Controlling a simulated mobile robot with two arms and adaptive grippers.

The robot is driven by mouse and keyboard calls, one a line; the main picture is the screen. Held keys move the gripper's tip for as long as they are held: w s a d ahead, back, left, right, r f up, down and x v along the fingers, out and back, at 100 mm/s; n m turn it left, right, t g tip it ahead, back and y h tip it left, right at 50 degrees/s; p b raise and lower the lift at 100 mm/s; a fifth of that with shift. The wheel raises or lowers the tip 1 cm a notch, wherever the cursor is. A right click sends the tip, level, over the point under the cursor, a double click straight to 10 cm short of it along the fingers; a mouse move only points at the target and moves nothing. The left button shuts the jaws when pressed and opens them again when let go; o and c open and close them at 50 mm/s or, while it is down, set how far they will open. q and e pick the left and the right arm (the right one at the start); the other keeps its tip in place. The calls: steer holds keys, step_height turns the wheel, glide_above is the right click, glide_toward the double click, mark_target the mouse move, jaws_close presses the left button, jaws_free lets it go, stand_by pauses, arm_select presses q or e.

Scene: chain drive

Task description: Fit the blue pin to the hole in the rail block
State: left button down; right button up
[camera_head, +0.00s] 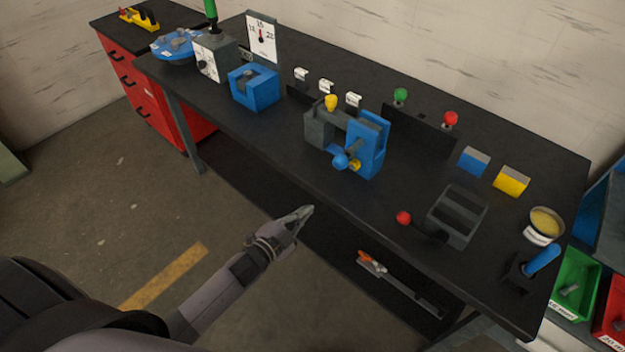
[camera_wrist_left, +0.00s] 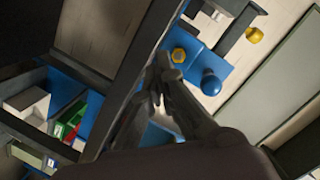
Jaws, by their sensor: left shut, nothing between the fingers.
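A blue pin-like cylinder (camera_head: 541,258) stands slightly tilted in a black holder (camera_head: 515,272) at the right front of the bench. I cannot tell for certain which part is the rail block. A grey slotted block (camera_head: 457,213) with a red-knobbed lever sits left of the pin; no hole is clear on it. A blue and grey clamp-like fixture (camera_head: 368,142) stands mid-bench; its blue body also shows in the left wrist view (camera_wrist_left: 190,60). My left gripper (camera_head: 308,210) is shut and empty, in front of the bench edge, well away from the pin. My right gripper is not seen.
The dark bench (camera_head: 270,125) also carries a blue block (camera_head: 254,87), a dial box (camera_head: 213,58), a yellow-filled bowl (camera_head: 546,222) and green and red knobs. Green and red bins (camera_head: 576,285) stand beyond its right end. Open floor lies in front.

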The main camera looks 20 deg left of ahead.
arm_select(q)
steer(key=m+t+h, duration=0.1)
steer(key=m+h, duration=0.1)
glide_toward(336, 167)
steer(key=f, duration=0.1)
steer(key=shift+t, duration=0.3)
steer(key=x, duration=0.5)
steer(key=shift+w+d+r, duration=0.1)
steer(key=shift+r, duration=0.15)
steer(key=shift+b+x, duration=0.4)
steer(key=shift+x, duration=0.35)
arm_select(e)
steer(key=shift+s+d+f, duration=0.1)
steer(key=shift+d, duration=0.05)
arm_select(q)
steer(key=shift+w+d+r, duration=0.1)
steer(key=shift+w, duration=0.3)
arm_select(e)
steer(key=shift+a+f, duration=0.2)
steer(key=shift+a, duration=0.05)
arm_select(q)
steer(key=shift+w+d+b, duration=0.1)
steer(key=shift+w+b, duration=0.1)
steer(key=shift+b, duration=0.1)
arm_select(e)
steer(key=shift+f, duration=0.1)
arm_select(q)
steer(key=shift+w, duration=0.1)
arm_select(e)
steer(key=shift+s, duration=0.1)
